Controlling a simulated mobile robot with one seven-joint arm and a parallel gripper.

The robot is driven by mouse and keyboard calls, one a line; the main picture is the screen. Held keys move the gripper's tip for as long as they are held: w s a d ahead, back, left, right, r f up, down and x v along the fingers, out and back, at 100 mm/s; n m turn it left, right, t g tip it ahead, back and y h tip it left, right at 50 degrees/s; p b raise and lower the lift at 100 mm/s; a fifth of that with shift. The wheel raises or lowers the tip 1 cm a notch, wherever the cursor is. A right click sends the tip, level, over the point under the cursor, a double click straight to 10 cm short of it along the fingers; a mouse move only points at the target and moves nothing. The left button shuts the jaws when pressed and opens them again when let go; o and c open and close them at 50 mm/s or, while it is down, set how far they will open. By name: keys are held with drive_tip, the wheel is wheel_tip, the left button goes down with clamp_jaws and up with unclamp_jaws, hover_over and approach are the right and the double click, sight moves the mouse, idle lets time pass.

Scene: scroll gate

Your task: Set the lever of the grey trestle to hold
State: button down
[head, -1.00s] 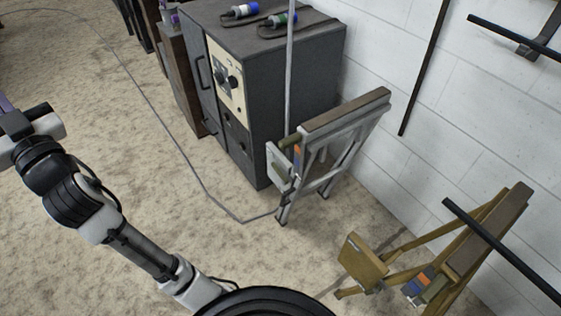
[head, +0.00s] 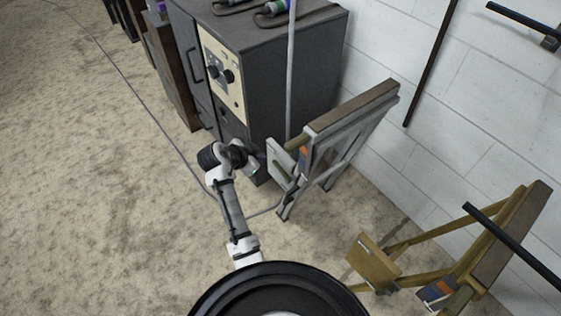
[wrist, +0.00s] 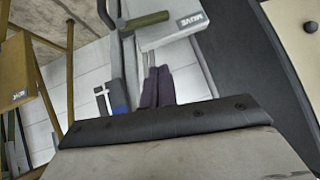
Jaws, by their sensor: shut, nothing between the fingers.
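The grey trestle (head: 352,112) stands against the cabinet and wall, with a brown top bar. Its green lever handle (head: 297,141) sticks out at the near end, above an orange and blue patch and beside a pale plate (head: 281,164). In the wrist view the green lever (wrist: 146,21) lies beside the pale plate (wrist: 178,31), whose label reads MOVE. My gripper (wrist: 158,88) shows purple fingers, shut and empty, apart from the lever in that picture.
A dark cabinet (head: 285,85) with knobs stands behind the trestle. A yellow-brown trestle (head: 510,225) with its own plate (head: 373,262) stands at right. A cable (head: 135,90) runs over the floor. Dark bars project from the wall at right. The floor at left is clear.

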drive_tip(key=shift+s+d+f, duration=0.15)
drive_tip(key=shift+d+f, duration=0.05)
drive_tip(key=shift+d, duration=0.05)
hover_over(276, 165)
drive_tip(key=s, duration=0.3)
wheel_tip(276, 165, down, 6)
drive_tip(key=f, duration=0.1)
drive_tip(key=w+f+p, duration=0.1)
drive_tip(key=f, duration=0.1)
drive_tip(key=shift+d+f, duration=0.15)
drive_tip(key=shift+f, duration=0.8)
drive_tip(key=shift+w+f, duration=0.1)
drive_tip(key=shift+g, duration=0.3)
